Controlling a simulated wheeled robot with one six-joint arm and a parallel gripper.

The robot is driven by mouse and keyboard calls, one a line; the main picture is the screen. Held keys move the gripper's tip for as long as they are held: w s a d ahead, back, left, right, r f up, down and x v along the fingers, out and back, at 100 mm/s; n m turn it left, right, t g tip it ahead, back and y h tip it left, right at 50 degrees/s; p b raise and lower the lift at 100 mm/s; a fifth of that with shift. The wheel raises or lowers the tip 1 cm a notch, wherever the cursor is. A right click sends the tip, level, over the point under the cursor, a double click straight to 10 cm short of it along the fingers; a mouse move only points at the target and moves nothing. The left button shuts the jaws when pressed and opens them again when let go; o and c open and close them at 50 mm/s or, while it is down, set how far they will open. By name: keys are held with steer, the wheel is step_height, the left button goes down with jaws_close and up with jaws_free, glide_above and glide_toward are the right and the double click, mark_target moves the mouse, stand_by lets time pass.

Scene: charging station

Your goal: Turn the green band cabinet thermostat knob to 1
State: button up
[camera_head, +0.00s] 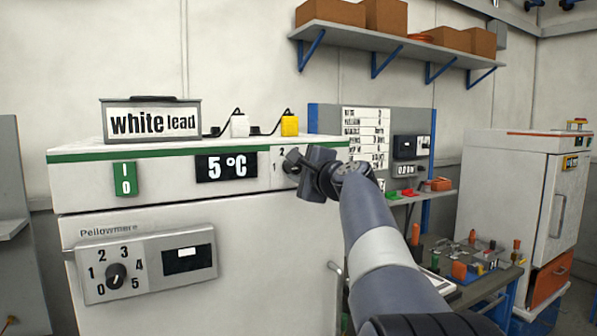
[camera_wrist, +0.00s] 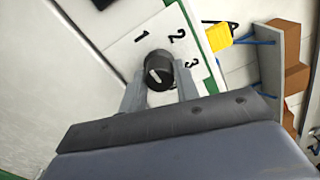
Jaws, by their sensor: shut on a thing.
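The white cabinet with the green band (camera_head: 75,157) fills the left of the head view. Its thermostat knob (camera_wrist: 158,70) is black and round, on a pale plate at the upper front right. The numerals 1, 2 and 3 show around it in the wrist view. My gripper (camera_wrist: 160,87) is shut on this knob, with one finger on each side. In the head view my gripper (camera_head: 297,166) partly covers the knob and its numerals.
A second dial (camera_head: 116,276), numbered 0 to 5, is on a lower panel. A "white lead" box (camera_head: 151,121) and plugs stand on top. A cluttered bench (camera_head: 462,291) is at right.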

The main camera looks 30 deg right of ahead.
steer(key=o, duration=1)
steer(key=s+b, duration=0.1)
steer(key=s, duration=0.4)
steer(key=s+b, duration=0.2)
steer(key=s, duration=0.3)
steer(key=shift+s+d, duration=0.2)
steer(key=shift+s, duration=0.2)
steer(key=w+p, duration=0.3)
steer(key=w, duration=0.8)
steer(key=shift+a, duration=0.2)
steer(key=shift+s, duration=0.1)
